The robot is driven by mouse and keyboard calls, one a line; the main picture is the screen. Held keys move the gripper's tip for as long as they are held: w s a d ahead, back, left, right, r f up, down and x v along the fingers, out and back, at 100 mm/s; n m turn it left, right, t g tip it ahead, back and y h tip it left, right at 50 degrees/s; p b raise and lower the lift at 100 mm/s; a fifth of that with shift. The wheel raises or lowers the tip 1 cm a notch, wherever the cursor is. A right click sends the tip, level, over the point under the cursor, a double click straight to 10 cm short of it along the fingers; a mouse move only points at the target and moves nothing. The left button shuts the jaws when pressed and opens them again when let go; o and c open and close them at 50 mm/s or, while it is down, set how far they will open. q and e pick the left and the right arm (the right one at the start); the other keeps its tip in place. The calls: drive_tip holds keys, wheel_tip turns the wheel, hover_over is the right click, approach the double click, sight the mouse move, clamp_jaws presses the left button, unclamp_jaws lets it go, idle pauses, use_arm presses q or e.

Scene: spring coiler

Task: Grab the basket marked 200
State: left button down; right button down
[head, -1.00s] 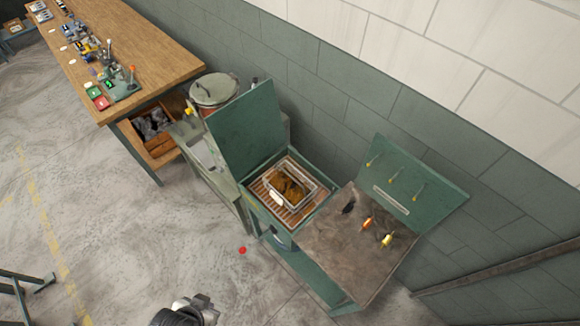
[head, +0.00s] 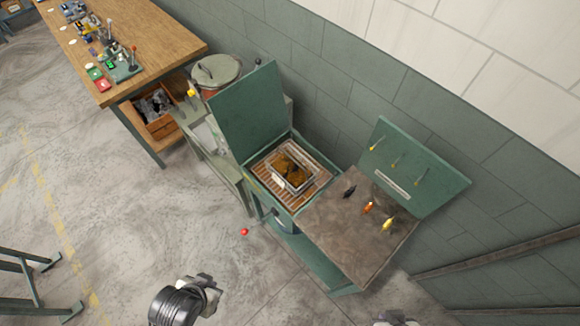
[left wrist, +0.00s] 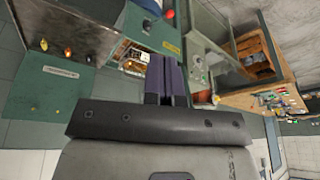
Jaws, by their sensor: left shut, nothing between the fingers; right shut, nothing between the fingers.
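A wire basket (head: 292,173) with brown contents sits on a slatted wooden bottom inside an open green box (head: 262,197). No number can be read on it. It also shows, small and partly hidden, in the left wrist view (left wrist: 134,56). My left gripper (head: 212,287) is at the bottom of the head view, apart from the basket and on the near side of the box. Its dark fingers (left wrist: 166,80) are shut and empty in the left wrist view. My right gripper (head: 396,319) barely shows at the bottom edge, shut and away from the basket.
The box's raised lid (head: 248,112) stands to its left. A lidded pot (head: 216,72) and a wooden workbench (head: 150,50) stand further left. A red button (head: 244,231) shows before the box.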

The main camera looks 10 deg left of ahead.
use_arm(q)
drive_tip(key=c, duration=1.1)
unclamp_jaws()
